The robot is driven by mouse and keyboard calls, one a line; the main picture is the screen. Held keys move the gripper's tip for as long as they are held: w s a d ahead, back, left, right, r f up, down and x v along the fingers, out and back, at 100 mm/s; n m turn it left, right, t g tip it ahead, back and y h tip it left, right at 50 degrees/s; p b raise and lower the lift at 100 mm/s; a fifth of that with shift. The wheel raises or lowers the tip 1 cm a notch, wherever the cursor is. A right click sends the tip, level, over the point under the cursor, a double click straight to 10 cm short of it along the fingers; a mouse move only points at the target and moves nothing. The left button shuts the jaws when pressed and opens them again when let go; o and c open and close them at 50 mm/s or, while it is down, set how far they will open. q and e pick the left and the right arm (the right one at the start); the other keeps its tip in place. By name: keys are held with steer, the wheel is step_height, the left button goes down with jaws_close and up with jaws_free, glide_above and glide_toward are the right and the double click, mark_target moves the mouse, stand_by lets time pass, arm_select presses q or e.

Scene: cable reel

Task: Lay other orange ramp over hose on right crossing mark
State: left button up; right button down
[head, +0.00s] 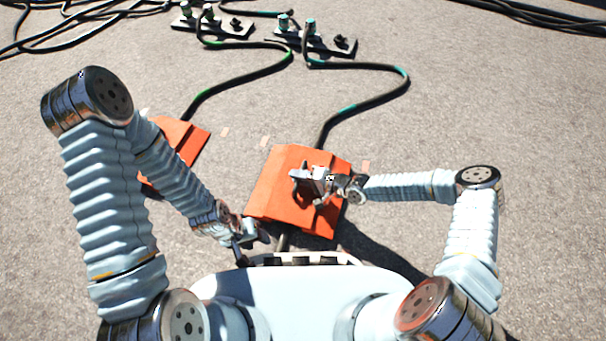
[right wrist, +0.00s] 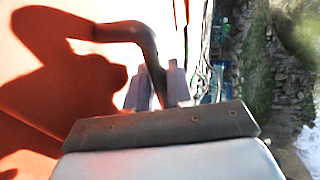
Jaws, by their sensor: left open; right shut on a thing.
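An orange ramp (head: 272,195) lies across the teal-marked hose (head: 362,106) on the right. The hose meets its far edge, and a dark length shows at its near edge. I cannot tell whether the ramp rests fully on the ground. My right gripper (head: 303,175) is shut on the ramp's dark handle, which shows between the fingers (right wrist: 158,90) in the right wrist view. The other orange ramp (head: 188,140) is at the left by the green-marked hose (head: 240,77), partly hidden by my left arm. My left gripper (head: 250,236) is open and empty, low near my base.
Pale marks lie on the pavement beside the ramps, one (head: 265,142) to the left of the right ramp and one (head: 367,166) to its right. Two grey plates with fittings (head: 212,24) (head: 315,40) stand at the back. Dark cables (head: 60,35) lie at the far left. Pavement at right is clear.

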steer(key=shift+f, duration=0.55)
steer(key=shift+f, duration=0.15)
steer(key=c, duration=1.4)
jaws_free()
steer(key=shift+f, duration=0.1)
steer(key=o, duration=0.4)
